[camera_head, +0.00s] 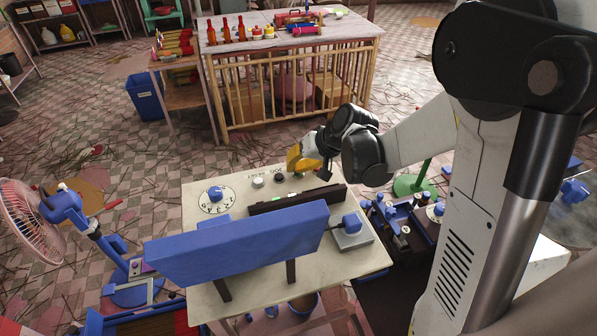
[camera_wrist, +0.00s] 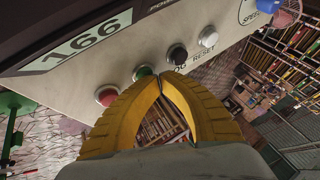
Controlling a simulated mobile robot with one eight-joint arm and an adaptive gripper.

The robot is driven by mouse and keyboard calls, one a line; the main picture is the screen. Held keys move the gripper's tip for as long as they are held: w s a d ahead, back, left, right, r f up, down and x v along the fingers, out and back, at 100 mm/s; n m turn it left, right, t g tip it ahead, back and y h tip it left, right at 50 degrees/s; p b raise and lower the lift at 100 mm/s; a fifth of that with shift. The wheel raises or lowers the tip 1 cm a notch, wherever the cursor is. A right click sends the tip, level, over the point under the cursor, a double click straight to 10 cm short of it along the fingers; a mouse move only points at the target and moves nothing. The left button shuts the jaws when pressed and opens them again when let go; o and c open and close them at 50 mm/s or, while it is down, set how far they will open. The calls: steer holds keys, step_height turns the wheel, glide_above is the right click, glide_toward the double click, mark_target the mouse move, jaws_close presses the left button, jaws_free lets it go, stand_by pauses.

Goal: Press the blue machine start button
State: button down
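The blue machine has a long blue board (camera_head: 240,245) over a pale control panel (camera_head: 200,283). In the wrist view, the panel (camera_wrist: 118,58) carries a red button (camera_wrist: 107,96), a green button (camera_wrist: 143,73), a black button (camera_wrist: 178,54) and a white button (camera_wrist: 208,37) in a row. The green button seems to be start; its own label is not readable. My gripper (camera_head: 297,160) has yellow fingers, which show close up in the wrist view (camera_wrist: 161,76). Their tips meet with nothing between them, beside the green button and partly covering it. I cannot tell whether they touch it.
A blue speed knob (camera_head: 215,194) and a display reading 166 (camera_wrist: 82,45) are on the panel. A fan (camera_head: 30,222) stands left. A wooden table (camera_head: 330,27) with bottles stands behind. A dark machine (camera_head: 405,240) is close on the right.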

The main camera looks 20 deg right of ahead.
steer(key=shift+r+p, duration=0.65)
steer(key=shift+r, duration=0.3)
steer(key=shift+r, duration=0.1)
step_height(320, 180, up, 5)
steer(key=p, duration=0.3)
steer(key=shift+p, duration=0.35)
stand_by(0.4)
